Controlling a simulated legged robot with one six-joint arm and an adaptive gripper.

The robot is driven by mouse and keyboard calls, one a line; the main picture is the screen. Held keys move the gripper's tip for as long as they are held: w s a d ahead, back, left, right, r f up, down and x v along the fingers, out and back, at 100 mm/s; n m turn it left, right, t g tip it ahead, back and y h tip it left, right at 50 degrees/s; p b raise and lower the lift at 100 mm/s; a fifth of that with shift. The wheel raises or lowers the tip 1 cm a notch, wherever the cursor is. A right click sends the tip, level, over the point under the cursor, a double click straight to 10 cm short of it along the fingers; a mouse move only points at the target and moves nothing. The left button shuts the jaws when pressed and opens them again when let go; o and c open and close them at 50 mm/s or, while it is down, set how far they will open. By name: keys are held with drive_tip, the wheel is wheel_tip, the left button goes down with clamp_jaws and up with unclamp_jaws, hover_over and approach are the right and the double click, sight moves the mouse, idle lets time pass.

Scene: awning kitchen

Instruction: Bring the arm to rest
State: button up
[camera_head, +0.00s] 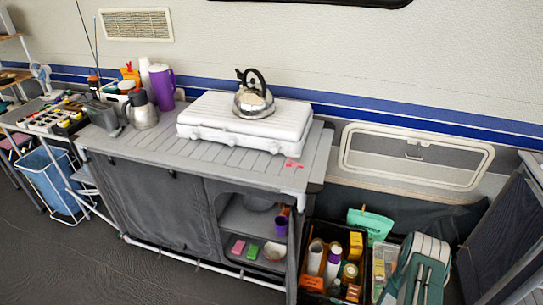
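My gripper and arm do not show in the head view. A silver kettle (254,102) with a black handle stands on the white camping stove (232,135). The stove sits on a grey slatted camp kitchen table (150,150). A small red item (293,164) lies near the table's front right corner.
A metal jug (142,110) and a purple pitcher (163,88) stand left of the stove. A black crate (342,235) of bottles and packets and a teal-and-white bag-like item (418,270) stand at lower right. A blue bin (52,180) is at left. Dark floor (150,280) in front is clear.

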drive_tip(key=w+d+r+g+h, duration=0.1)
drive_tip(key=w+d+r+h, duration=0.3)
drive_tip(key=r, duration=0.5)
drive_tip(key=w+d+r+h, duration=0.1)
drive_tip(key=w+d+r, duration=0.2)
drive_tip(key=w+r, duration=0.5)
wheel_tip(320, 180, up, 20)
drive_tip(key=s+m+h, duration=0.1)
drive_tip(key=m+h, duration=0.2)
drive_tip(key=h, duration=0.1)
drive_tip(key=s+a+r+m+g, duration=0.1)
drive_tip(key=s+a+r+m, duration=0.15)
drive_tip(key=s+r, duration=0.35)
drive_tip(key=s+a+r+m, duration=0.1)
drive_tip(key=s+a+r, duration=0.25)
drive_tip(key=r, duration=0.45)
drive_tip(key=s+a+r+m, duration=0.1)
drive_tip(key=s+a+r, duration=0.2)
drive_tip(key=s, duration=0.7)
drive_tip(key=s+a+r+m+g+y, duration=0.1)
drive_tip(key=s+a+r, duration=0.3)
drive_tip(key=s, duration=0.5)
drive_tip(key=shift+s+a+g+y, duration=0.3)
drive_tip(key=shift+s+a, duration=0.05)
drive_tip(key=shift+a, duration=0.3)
